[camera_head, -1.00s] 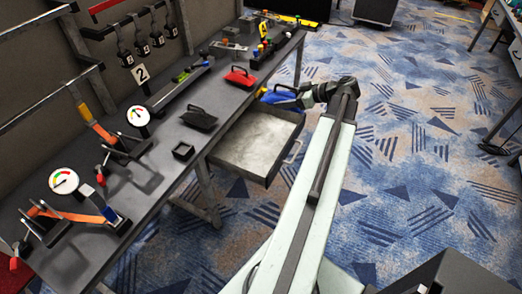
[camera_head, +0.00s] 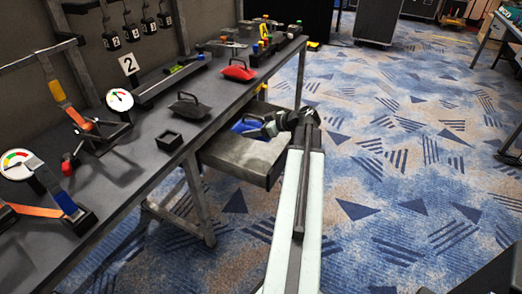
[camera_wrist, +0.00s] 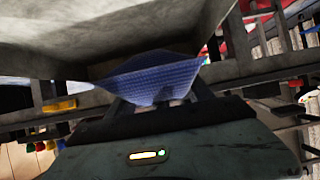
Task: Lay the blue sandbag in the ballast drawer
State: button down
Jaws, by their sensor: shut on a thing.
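The blue sandbag (camera_head: 247,127) shows at the drawer's far right part in the head view, with my gripper (camera_head: 268,128) at its right side. In the wrist view the blue sandbag (camera_wrist: 155,78) sits between the dark fingers of my gripper (camera_wrist: 160,100), which is shut on it. The grey ballast drawer (camera_head: 236,167) is pulled out from under the bench. Its pale metal wall (camera_wrist: 80,30) is close to the bag in the wrist view. I cannot tell whether the bag touches the drawer floor.
A dark bag (camera_head: 189,108) and a red bag (camera_head: 238,71) with handles lie on the bench (camera_head: 145,150). Gauges and clamps occupy the bench's left end. Carpet (camera_head: 400,170) to the right is clear.

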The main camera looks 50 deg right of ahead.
notch_tip(320, 180, down, 10)
jog(key=b, duration=1)
jog(key=shift+r, duration=0.1)
jog(key=shift+f+b, duration=0.35)
jog(key=shift+b, duration=0.05)
jog(key=shift+s+a+f, duration=0.1)
